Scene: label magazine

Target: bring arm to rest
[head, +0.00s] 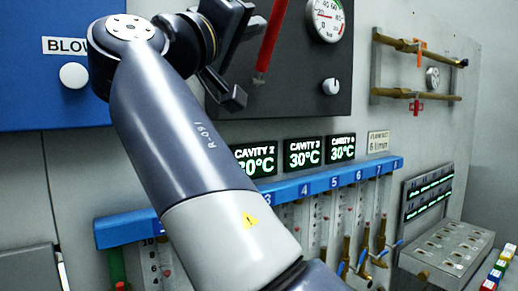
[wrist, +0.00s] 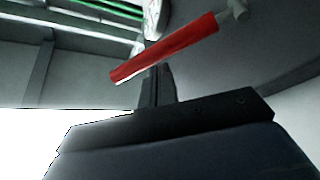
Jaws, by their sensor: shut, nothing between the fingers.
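My arm rises from the bottom of the head view, leans to the upper left and bends over at the top. My gripper shows dark and partly cut off at the top of the head view, in front of a dark panel (head: 310,88). In the wrist view my gripper (wrist: 158,88) has its fingers together, with nothing seen between them. A red lever (head: 270,40) is close by in the head view. In the wrist view the red lever (wrist: 165,50) crosses beyond the fingertips; I cannot tell whether they touch.
A round gauge (head: 326,18) is on the dark panel. A blue numbered rail (head: 300,189) with tubes and valves runs below the cavity displays (head: 303,154). A blue panel with a white knob (head: 74,76) is at left. Brass pipes (head: 415,94) and a grey block (head: 447,247) are at right.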

